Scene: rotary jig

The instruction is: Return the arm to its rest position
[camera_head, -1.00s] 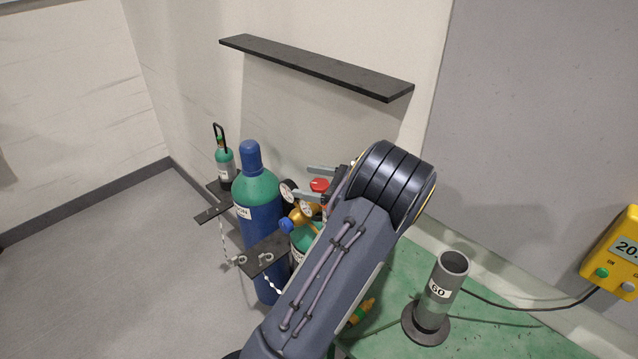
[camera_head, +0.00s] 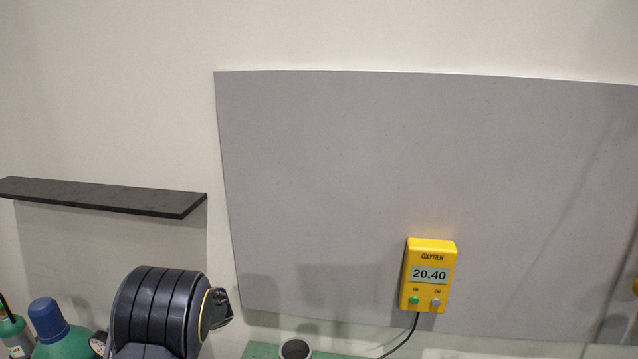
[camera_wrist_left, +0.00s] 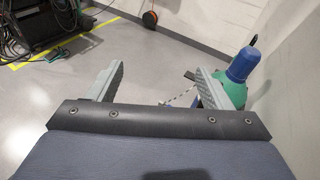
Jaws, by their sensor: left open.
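My left arm (camera_head: 160,312) shows at the lower left of the head view, only its dark rounded joint in sight. Its gripper is outside that view. In the left wrist view my left gripper (camera_wrist_left: 158,88) is open and empty, its two grey fingers spread apart above the grey floor. A green gas cylinder with a blue cap (camera_wrist_left: 242,66) stands beyond the right finger. The same kind of blue-capped cylinder (camera_head: 50,322) shows at the lower left of the head view. My right gripper is in neither view.
A black shelf (camera_head: 105,196) juts from the wall at the left. A yellow oxygen meter (camera_head: 429,275) reading 20.40 hangs on the grey panel (camera_head: 420,170). A dark tube top (camera_head: 295,348) shows at the bottom edge.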

